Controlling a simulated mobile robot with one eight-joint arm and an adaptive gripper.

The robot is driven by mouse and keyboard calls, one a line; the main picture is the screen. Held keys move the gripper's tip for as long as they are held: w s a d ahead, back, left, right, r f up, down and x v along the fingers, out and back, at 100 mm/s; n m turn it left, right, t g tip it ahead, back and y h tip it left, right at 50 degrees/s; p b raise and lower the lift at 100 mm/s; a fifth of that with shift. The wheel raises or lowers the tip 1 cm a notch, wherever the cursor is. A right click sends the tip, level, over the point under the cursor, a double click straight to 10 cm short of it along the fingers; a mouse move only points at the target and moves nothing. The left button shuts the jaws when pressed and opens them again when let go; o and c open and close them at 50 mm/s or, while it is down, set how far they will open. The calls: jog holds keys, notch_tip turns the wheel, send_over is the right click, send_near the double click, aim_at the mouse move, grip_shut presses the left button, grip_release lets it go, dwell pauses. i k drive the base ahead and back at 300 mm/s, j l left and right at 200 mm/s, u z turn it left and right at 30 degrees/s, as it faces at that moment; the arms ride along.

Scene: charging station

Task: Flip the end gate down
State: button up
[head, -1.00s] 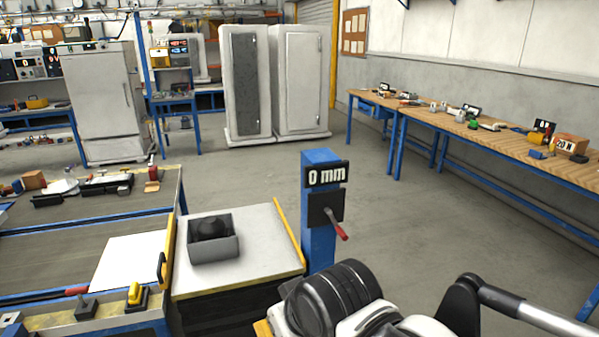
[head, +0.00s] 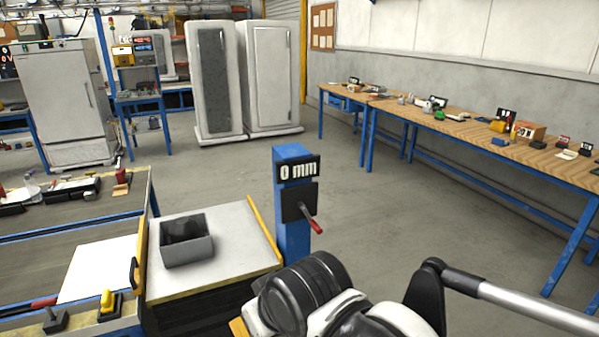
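A low platform (head: 218,235) with a pale top stands at lower centre-left. A thin yellow upright strip (head: 263,229) runs along its right end. A shorter yellow and black upright piece (head: 136,273) stands at its left end, beside the neighbouring table. I cannot tell for sure which of these is the end gate. A grey open box (head: 188,249) with something dark inside sits on the platform. Parts of my arm fill the bottom centre and right. My gripper's fingers do not show.
A blue post (head: 292,240) with a "0 mm" sign and a red-handled lever (head: 313,224) stands just right of the platform. A long wooden workbench (head: 460,125) lines the right wall. Open floor (head: 400,215) lies between post and bench.

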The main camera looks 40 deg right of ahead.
aim_at(137, 273)
jog(key=i+j+u, duration=0.35)
jog(key=i+u, duration=0.35)
jog(key=i, duration=0.25)
